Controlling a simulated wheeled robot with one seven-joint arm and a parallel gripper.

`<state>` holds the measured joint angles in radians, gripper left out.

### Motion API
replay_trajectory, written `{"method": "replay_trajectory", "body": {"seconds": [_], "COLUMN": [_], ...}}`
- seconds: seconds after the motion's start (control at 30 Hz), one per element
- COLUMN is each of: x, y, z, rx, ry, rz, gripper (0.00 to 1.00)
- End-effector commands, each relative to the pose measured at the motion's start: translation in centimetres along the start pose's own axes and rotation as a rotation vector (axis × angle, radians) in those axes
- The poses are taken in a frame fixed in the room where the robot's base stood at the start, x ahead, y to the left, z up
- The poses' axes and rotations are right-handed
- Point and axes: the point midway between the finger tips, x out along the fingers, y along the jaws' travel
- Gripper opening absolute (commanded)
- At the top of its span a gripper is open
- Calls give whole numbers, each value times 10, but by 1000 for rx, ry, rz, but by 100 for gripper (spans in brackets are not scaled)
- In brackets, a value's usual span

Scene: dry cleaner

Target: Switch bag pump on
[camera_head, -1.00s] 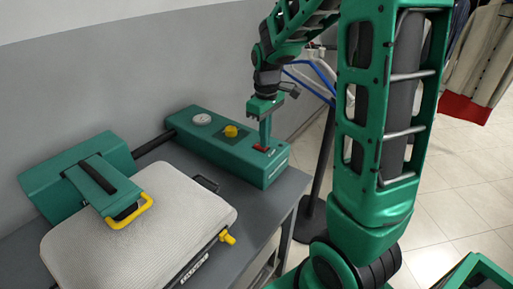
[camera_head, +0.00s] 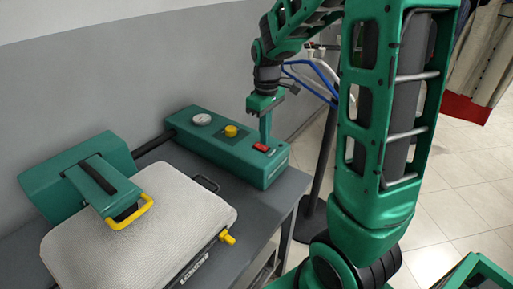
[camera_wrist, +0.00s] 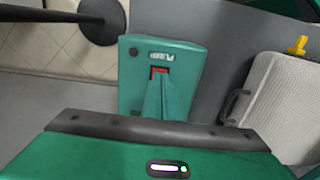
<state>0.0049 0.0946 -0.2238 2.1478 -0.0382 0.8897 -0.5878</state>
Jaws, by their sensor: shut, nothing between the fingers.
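The pump is a long green box (camera_head: 222,152) on the grey table, with a gauge (camera_head: 201,120), a yellow knob (camera_head: 231,131) and a red switch (camera_head: 261,147) near its right end. In the wrist view its end (camera_wrist: 130,85) carries the word PUMP beside the red switch (camera_wrist: 160,71). My gripper (camera_head: 266,141) is shut and empty, pointing down with its fingertips at the switch. In the wrist view the fingers (camera_wrist: 160,84) cover part of the switch. I cannot tell whether they touch it.
A pale padded bag or case (camera_head: 140,235) with a yellow valve (camera_head: 226,237) lies on the table (camera_head: 275,205), left of the pump. A green clamp-like unit (camera_head: 75,180) with a yellow handle sits over it. A dark stand (camera_head: 322,165) rises right of the table. A wall is behind.

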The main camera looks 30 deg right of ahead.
Motion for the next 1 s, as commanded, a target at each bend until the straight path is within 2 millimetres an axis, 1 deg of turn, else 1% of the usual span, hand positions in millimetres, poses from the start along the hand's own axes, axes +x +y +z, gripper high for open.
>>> {"method": "replay_trajectory", "body": {"seconds": [0.1, 0.63, 0.8, 1.0], "x": [-9, -45, -51, -51], "y": [0, 0, 0, 0], "z": [-1, 0, 0, 0], "rx": [0, 1, 1, 1], "ry": [3, 2, 1, 0], "rz": [2, 2, 1, 1], "gripper": [0, 0, 0, 0]}}
